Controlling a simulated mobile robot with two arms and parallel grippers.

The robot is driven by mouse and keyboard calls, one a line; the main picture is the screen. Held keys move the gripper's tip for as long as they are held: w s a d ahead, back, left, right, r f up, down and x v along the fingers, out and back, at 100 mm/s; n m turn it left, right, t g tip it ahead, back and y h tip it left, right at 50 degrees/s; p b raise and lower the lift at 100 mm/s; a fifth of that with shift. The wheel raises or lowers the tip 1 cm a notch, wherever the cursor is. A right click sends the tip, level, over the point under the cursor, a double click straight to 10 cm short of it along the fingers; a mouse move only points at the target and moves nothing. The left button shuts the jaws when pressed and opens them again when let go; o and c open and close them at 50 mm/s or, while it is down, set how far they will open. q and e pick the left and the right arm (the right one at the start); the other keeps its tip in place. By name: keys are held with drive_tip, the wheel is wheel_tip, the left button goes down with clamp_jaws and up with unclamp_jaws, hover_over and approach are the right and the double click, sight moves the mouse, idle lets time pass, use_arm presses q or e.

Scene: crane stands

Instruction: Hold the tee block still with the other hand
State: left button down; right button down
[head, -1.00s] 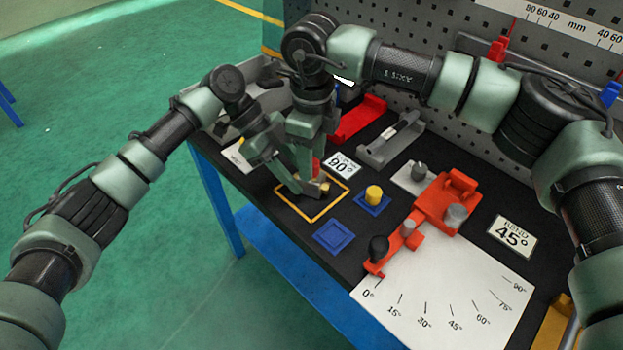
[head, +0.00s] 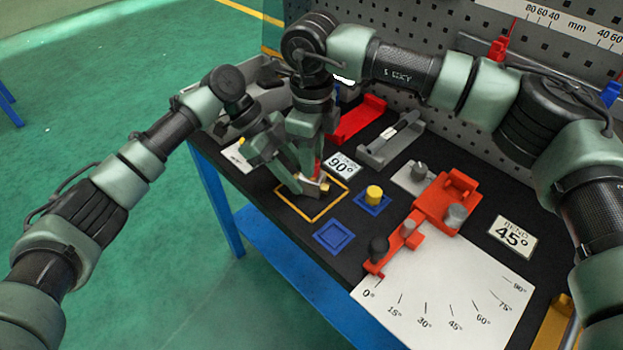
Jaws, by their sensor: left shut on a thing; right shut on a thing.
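The tee block (head: 313,187) is a small brass-coloured piece inside the yellow square outline (head: 290,207) on the black bench top, mostly hidden by my grippers. My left gripper (head: 297,185) reaches down from the left and is shut at the block's left side, close against it. My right gripper (head: 313,168) comes down from above, just behind the left one, and is shut on a slim red thing (head: 318,168) directly over the block. The fingertips overlap in this view, so the exact contacts are hard to see.
A yellow cylinder (head: 374,194) stands on a blue pad, with an empty blue square pad (head: 334,237) nearby. A red bending jig (head: 436,207) with grey posts stands at the right by a white angle chart (head: 450,290). A red holder (head: 360,120) and grey holder (head: 391,143) stand behind.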

drive_tip(key=n, duration=0.4)
drive_tip(key=shift+r, duration=0.1)
drive_tip(key=shift+n, duration=0.6)
drive_tip(key=n, duration=0.2)
drive_tip(key=shift+n, duration=1.6)
drive_tip(key=shift+n, duration=0.9)
drive_tip(key=n, duration=0.3)
drive_tip(key=shift+r, duration=0.1)
